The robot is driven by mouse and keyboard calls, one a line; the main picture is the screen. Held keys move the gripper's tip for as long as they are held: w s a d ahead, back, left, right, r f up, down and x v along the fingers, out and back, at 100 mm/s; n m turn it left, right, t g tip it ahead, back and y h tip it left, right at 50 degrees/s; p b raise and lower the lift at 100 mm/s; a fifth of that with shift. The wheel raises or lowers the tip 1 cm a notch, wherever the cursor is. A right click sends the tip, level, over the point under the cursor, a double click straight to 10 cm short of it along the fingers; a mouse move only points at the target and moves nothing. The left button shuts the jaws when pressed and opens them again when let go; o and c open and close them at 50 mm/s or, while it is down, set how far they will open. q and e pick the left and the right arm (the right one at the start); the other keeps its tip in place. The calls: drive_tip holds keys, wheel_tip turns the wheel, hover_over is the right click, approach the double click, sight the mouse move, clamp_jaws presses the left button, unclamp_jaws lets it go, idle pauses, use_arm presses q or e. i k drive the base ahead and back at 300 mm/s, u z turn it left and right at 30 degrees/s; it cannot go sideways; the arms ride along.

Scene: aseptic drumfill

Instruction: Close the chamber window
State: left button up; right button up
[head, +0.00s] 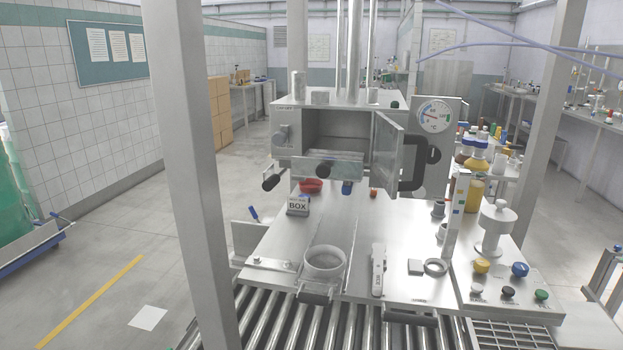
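The chamber (287,118) is a metal box at the back of the steel work table. Its front opening (338,130) shows a dark, hollow interior. A grey window panel (388,150) at the right edge of the opening is swung outward, standing open at an angle. A thick black handle (418,168) shows at the panel's outer edge. A pale, glassy plate (334,166) lies across the front below the opening. Neither of my grippers shows in the head view.
A gauge (433,115) is right of the chamber. Rollers (330,325) run in front. A post (187,150) stands at left.

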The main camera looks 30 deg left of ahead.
sight(392, 186)
drive_tip(key=u, duration=0.45)
drive_tip(key=i, duration=1)
drive_tip(key=u, duration=2.25)
drive_tip(key=k, duration=0.9)
drive_tip(key=z, duration=0.05)
